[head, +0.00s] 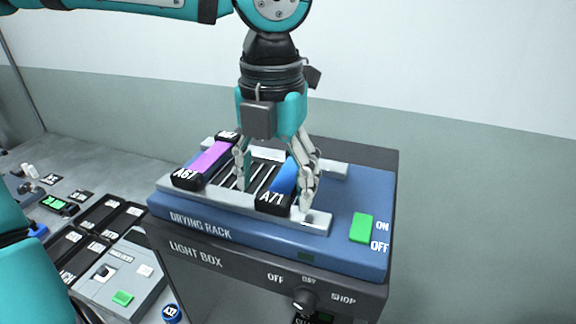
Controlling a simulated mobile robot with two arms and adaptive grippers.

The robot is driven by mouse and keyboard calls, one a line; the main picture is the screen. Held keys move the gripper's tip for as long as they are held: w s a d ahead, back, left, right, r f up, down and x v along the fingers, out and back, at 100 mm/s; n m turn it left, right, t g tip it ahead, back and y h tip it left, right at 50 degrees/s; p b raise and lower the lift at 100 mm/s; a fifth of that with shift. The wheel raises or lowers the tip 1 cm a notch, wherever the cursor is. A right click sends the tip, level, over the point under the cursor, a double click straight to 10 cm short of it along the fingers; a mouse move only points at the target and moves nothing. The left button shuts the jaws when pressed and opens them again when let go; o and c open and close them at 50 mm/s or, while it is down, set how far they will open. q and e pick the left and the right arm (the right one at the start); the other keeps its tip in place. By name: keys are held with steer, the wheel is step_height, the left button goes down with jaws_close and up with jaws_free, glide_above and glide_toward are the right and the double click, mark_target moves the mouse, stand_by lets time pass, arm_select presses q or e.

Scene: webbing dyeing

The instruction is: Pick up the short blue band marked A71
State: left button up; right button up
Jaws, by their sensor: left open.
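The short blue band marked A71 (283,180) lies on the drying rack (190,217), its black labelled end facing me. My left gripper (274,194) points straight down over the rack. Its fingers are open, one on the left of the blue band and one at its right side. The right finger hides part of the band's right edge. I cannot tell whether either finger touches it. My right gripper is not in view.
A purple band marked A67 (210,158) lies on the rack left of the gripper. The rack sits on a light box (240,267) with a knob in front. A green switch (361,228) is at right. Black trays and a grey control box (117,283) stand lower left.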

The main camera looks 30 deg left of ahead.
arm_select(q)
steer(key=shift+w+a+f, duration=0.1)
steer(key=shift+w+f, duration=0.05)
steer(key=shift+f, duration=0.75)
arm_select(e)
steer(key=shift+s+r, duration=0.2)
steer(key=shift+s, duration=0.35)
arm_select(q)
steer(key=shift+c, duration=0.4)
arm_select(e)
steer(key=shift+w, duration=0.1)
